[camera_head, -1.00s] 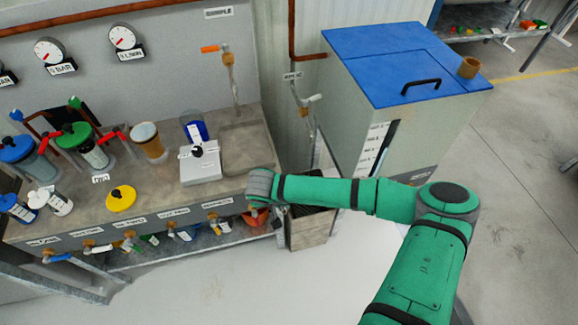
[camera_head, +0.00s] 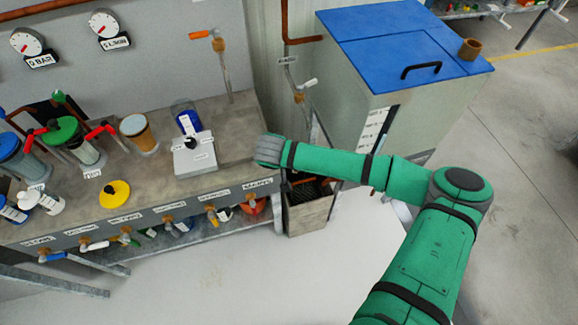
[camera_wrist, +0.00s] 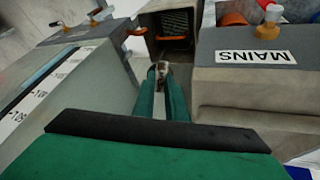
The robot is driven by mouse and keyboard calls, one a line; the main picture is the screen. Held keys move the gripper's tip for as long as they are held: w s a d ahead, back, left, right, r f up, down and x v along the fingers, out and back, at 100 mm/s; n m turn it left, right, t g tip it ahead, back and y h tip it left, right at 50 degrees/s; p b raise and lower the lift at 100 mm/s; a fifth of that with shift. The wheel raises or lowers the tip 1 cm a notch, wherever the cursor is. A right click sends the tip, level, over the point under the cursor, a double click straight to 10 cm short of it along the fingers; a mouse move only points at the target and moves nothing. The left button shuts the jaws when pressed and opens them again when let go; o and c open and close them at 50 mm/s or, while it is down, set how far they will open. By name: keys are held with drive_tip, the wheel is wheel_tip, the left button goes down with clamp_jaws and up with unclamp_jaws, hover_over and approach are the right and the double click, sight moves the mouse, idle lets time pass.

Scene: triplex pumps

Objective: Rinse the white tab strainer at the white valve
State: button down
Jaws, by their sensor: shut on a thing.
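My gripper hangs at the end of the green arm and is hidden behind its wrist in the head view. In the wrist view my gripper (camera_wrist: 158,72) is shut on a small, grey-brown thing at its tips. I cannot make out whether this is the white tab strainer. A valve with a white handle (camera_head: 308,84) is on the pipe at the wall, above and right of my wrist. The open bin (camera_head: 309,214) stands below it; in the wrist view the bin (camera_wrist: 146,22), with a dark grate, lies just beyond my gripper.
The bench (camera_head: 225,148) with its MAINS label (camera_wrist: 255,57) stands close beside my gripper. A blue-lidded tank (camera_head: 400,45) stands right of the bin. Floor in front is clear.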

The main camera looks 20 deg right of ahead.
drive_tip(key=shift+w+d+f, duration=0.25)
drive_tip(key=shift+w+d, duration=0.45)
drive_tip(key=shift+w, duration=0.35)
drive_tip(key=shift+w+d+f, duration=0.25)
drive_tip(key=shift+w+d, duration=0.45)
drive_tip(key=shift+w, duration=0.3)
drive_tip(key=w+d, duration=0.2)
drive_tip(key=w+d+f, duration=0.1)
drive_tip(key=w, duration=0.1)
drive_tip(key=shift+d+f, duration=0.1)
drive_tip(key=shift+d, duration=0.3)
drive_tip(key=shift+s+d, duration=0.15)
drive_tip(key=shift+s+d, duration=0.25)
drive_tip(key=shift+d, duration=0.05)
drive_tip(key=shift+s+a, duration=1.35)
drive_tip(key=shift+s, duration=0.15)
drive_tip(key=shift+s+a, duration=1.3)
drive_tip(key=shift+s, duration=0.2)
